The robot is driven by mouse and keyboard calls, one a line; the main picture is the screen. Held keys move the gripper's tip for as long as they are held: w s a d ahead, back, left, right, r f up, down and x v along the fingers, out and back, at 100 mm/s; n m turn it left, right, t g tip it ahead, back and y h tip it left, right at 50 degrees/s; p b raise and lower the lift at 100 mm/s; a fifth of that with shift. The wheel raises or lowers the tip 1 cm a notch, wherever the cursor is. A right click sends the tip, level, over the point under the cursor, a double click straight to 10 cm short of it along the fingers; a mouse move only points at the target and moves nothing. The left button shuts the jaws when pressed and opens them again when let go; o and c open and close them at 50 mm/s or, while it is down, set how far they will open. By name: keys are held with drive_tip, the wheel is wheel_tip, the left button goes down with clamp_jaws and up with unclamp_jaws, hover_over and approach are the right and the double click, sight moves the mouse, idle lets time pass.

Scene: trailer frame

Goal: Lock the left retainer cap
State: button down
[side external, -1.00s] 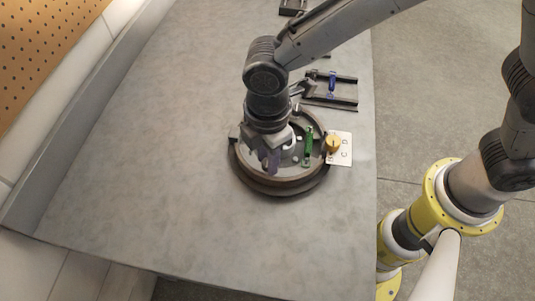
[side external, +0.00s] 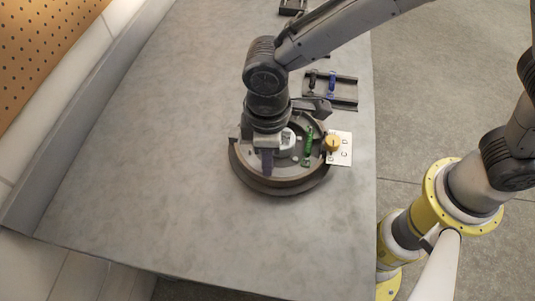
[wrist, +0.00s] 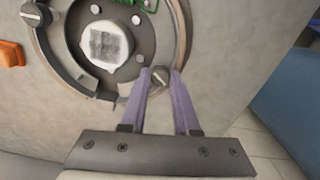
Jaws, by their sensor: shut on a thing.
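A dark round cap (wrist: 160,75) with a pale slot across its top sits at the rim of the round housing (wrist: 183,40). My gripper (wrist: 160,82) is shut on this cap, with one purple finger on each side. A second dark slotted cap (wrist: 35,14) sits across the rim at upper left in the wrist view. In the side view the housing (side external: 283,188) stands on the table, and my gripper (side external: 267,170) reaches down at its near left part. The held cap is hidden there by the fingers. I cannot tell from the slot whether the cap is locked.
A green part (side external: 308,148) sits inside the housing. A dark rack (side external: 343,105) with a blue piece (side external: 332,83) lies behind. The table (side external: 140,170) is clear at left.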

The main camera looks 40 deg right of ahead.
drive_tip(key=m, duration=0.5)
drive_tip(key=shift+m, duration=0.3)
drive_tip(key=m, duration=0.4)
drive_tip(key=shift+m, duration=0.4)
drive_tip(key=shift+r, duration=0.1)
drive_tip(key=c, duration=0.6)
unclamp_jaws()
drive_tip(key=shift+c, duration=0.2)
wheel_tip(320, 180, up, 14)
